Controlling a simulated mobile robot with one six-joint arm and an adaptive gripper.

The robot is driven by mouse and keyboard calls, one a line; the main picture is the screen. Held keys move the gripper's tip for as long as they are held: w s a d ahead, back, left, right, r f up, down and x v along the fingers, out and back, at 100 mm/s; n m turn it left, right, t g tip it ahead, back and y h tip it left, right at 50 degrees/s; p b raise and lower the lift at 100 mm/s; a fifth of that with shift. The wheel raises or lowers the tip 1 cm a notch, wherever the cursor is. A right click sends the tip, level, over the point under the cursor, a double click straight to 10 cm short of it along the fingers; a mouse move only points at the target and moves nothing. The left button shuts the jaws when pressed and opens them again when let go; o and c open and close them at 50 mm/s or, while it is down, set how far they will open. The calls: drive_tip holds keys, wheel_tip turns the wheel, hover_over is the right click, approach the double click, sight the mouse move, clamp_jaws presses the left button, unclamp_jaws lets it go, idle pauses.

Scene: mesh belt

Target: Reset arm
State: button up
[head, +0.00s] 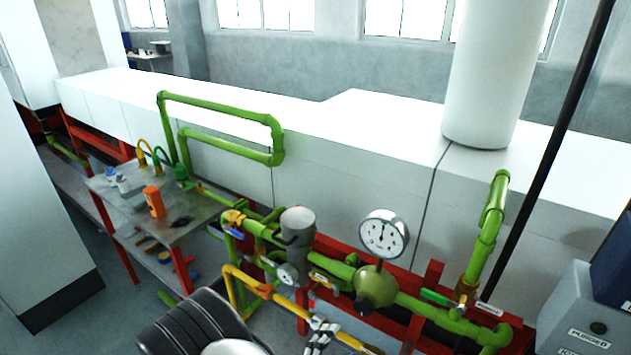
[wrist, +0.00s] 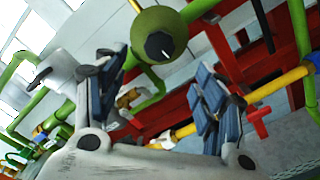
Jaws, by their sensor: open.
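My gripper (wrist: 160,88) is open in the wrist view, with its two dark padded fingers spread apart and nothing between them. Behind it are a green round valve body (wrist: 150,22) with a black centre, a yellow pipe (wrist: 270,88) and a red frame (wrist: 185,75). In the head view, my dark ribbed arm (head: 190,325) comes in at the bottom, in front of the pipework. Whether the small grey parts by the yellow pipe there are my fingertips, I cannot tell for sure.
Green pipework (head: 335,268) with a round dial gauge (head: 383,236) and a grey cylinder (head: 298,228) runs across. A metal table (head: 190,228) at left holds an orange bottle (head: 154,202). A grey box (head: 580,320) stands at right. A black pole (head: 545,150) rises at right.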

drive_tip(key=s+d+r+m+g+h, duration=0.2)
drive_tip(key=s+d+r+m+g, duration=0.1)
drive_tip(key=d+r+m+g, duration=0.25)
drive_tip(key=s+d+r+m+g+h, duration=0.1)
drive_tip(key=s+d+r+m+g, duration=0.35)
drive_tip(key=d+r+g, duration=0.25)
drive_tip(key=s+d+r+m+g+y+b, duration=0.1)
drive_tip(key=s+d+r+m+g+y, duration=0.15)
drive_tip(key=s+m+y, duration=0.35)
drive_tip(key=s+a+r+m+t+y+b, duration=0.1)
drive_tip(key=s+a+r+m+t+y, duration=0.1)
drive_tip(key=s+a+r+t+y, duration=0.2)
drive_tip(key=a+r+t+y, duration=0.1)
drive_tip(key=a+r+y, duration=0.2)
drive_tip(key=shift+a+m+y, duration=0.25)
drive_tip(key=shift+m+y, duration=0.05)
drive_tip(key=shift+y, duration=0.1)
drive_tip(key=shift+r, duration=0.1)
